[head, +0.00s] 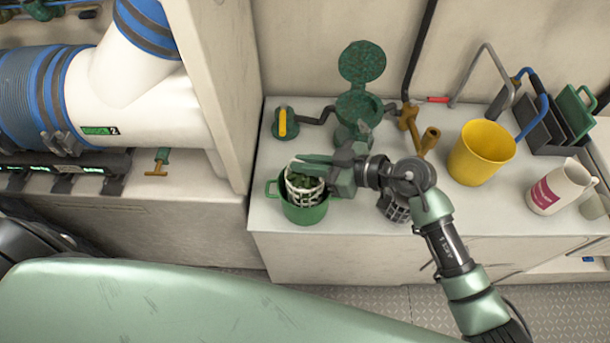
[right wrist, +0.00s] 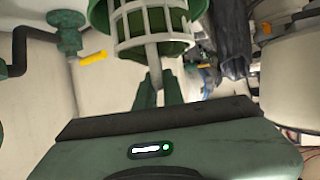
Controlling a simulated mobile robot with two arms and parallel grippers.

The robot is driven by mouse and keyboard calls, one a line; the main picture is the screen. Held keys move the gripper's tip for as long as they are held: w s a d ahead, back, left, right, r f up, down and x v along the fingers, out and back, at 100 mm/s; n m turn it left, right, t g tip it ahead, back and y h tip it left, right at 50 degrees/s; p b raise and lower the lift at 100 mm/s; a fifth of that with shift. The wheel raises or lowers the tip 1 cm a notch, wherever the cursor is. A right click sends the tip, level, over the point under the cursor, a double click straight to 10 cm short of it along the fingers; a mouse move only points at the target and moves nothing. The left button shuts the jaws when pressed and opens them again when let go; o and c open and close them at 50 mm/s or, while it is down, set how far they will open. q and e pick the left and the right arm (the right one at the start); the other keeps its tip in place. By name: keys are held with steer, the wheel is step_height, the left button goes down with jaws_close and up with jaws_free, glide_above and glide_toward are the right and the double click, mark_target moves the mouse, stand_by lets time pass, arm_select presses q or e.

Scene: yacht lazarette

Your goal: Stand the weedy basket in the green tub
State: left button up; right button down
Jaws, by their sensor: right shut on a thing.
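The weedy basket (head: 304,196), a white lattice cup with dark green weed inside, is at the mouth of the green tub (head: 305,214). Its upper part shows above the tub's rim; whether its bottom rests on the tub floor is hidden. The tub stands near the counter's left front edge, with a loop handle on each side. My right gripper (head: 322,172) is shut on the basket from the right, at its top edge. In the right wrist view the basket (right wrist: 152,22) shows at the top, beyond the fingers (right wrist: 158,88). My left gripper is not in view.
A green strainer housing with its lid raised (head: 361,62) stands behind the tub. Another, greyish basket (head: 395,209) is partly hidden by my right arm. A yellow bucket (head: 481,152) and a white jug (head: 558,188) stand to the right. A wall panel (head: 215,85) rises at the left.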

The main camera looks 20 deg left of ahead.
mark_target(305, 176)
steer(key=shift+f+b, duration=0.35)
steer(key=shift+f, duration=2.05)
steer(key=c, duration=1.5)
jaws_free()
steer(key=shift+f, duration=0.15)
steer(key=shift+c, duration=0.2)
steer(key=shift+d+r, duration=0.2)
steer(key=shift+d, duration=0.05)
steer(key=v, duration=1.1)
steer(key=shift+d, duration=0.25)
steer(key=shift+r, duration=0.15)
